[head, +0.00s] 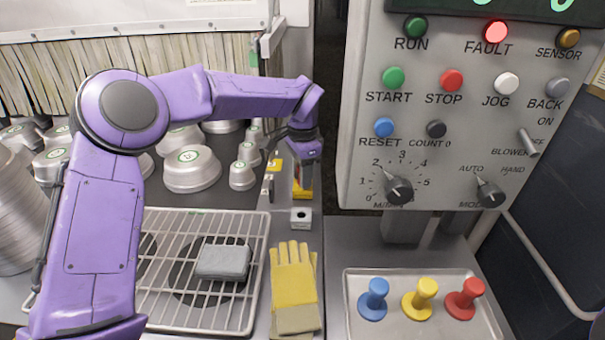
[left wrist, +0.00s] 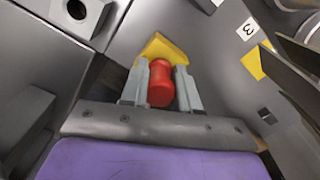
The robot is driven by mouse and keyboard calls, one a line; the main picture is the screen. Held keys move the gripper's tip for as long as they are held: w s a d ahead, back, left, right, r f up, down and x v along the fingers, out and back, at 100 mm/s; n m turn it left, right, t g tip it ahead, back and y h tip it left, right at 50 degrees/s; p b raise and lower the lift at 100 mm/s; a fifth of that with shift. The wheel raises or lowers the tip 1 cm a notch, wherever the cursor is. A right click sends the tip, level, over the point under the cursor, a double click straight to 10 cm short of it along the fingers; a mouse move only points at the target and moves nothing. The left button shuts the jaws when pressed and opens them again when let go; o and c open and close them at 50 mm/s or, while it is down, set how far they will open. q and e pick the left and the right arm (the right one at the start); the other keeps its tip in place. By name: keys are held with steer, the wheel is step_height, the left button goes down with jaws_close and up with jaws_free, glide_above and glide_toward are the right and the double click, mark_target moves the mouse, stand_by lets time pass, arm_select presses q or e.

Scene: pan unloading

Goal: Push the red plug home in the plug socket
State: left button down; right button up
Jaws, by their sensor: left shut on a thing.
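My left gripper (head: 303,180) points down beside the conveyor in the head view. In the left wrist view, its two grey fingers (left wrist: 160,88) are shut on the red plug (left wrist: 160,83), one on each side. A yellow piece (left wrist: 160,47) shows just beyond the plug; in the head view, yellow (head: 303,194) shows under the gripper. The plug's far end is hidden, so I cannot tell how deep it sits or whether the yellow piece is the socket. A grey block with a round hole (head: 301,217) stands nearby and shows in the left wrist view (left wrist: 77,10). My right gripper is out of view.
A control panel (head: 440,130) with a lit red FAULT lamp (head: 495,32) hangs at right. Below it, a tray (head: 420,332) holds blue, yellow and red pegs. Yellow gloves (head: 294,280) and a wire rack (head: 190,318) lie in front. Several metal pans (head: 192,172) stand behind.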

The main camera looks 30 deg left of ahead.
arm_select(q)
steer(key=shift+f, duration=0.15)
steer(key=c, duration=0.8)
jaws_free()
steer(key=shift+o, duration=0.2)
step_height(320, 180, up, 11)
steer(key=shift+f+b, duration=0.15)
steer(key=shift+b, duration=0.4)
steer(key=shift+f, duration=0.1)
